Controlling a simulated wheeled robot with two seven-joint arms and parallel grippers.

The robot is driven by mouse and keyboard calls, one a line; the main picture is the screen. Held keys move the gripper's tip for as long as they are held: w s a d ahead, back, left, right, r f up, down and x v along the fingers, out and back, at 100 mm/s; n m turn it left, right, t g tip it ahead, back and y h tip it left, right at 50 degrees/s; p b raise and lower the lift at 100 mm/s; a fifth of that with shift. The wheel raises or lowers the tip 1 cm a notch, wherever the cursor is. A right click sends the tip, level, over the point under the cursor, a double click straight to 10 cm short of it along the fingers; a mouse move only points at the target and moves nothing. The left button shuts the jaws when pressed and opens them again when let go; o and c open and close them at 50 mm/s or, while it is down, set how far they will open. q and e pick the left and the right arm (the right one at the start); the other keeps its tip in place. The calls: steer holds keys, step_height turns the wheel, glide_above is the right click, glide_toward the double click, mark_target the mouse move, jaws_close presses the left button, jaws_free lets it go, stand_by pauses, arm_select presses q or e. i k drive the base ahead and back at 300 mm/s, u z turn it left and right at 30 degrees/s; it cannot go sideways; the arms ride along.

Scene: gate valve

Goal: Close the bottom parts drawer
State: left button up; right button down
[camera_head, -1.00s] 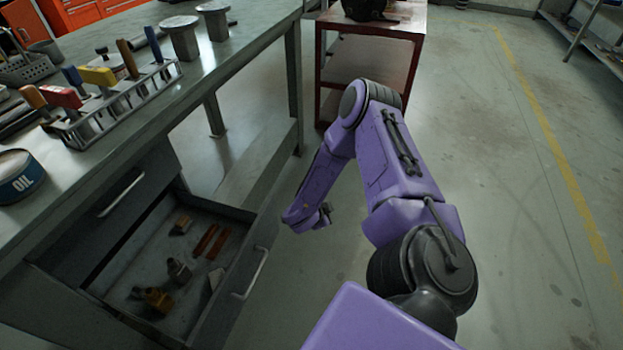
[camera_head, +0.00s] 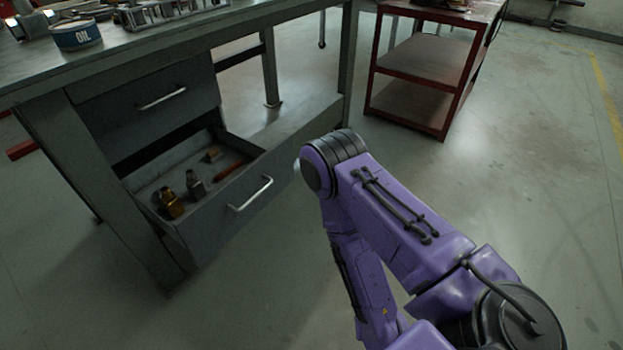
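The bottom parts drawer (camera_head: 222,222) is pulled out from under the workbench, with a silver bar handle (camera_head: 250,194) on its grey front. Brass and dark metal fittings (camera_head: 172,204) and a reddish-brown strip (camera_head: 232,170) lie inside it. The drawer above it (camera_head: 150,107) is shut and has its own handle (camera_head: 162,98). My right arm reaches in from the lower right, its elbow to the right of the open drawer and apart from the handle. Its gripper is hidden below the picture's edge. My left gripper is out of view.
The workbench (camera_head: 215,38) carries an oil tin (camera_head: 76,34) and a tool rack (camera_head: 165,14). A red shelf cart (camera_head: 418,75) stands at the back right. Open floor lies in front of the drawer and at right.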

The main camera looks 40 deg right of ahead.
mark_target(205, 225)
steer(key=u, duration=0.2)
steer(key=k, duration=0.3)
steer(key=z, duration=1)
steer(key=i, duration=1)
steer(key=u, duration=0.25)
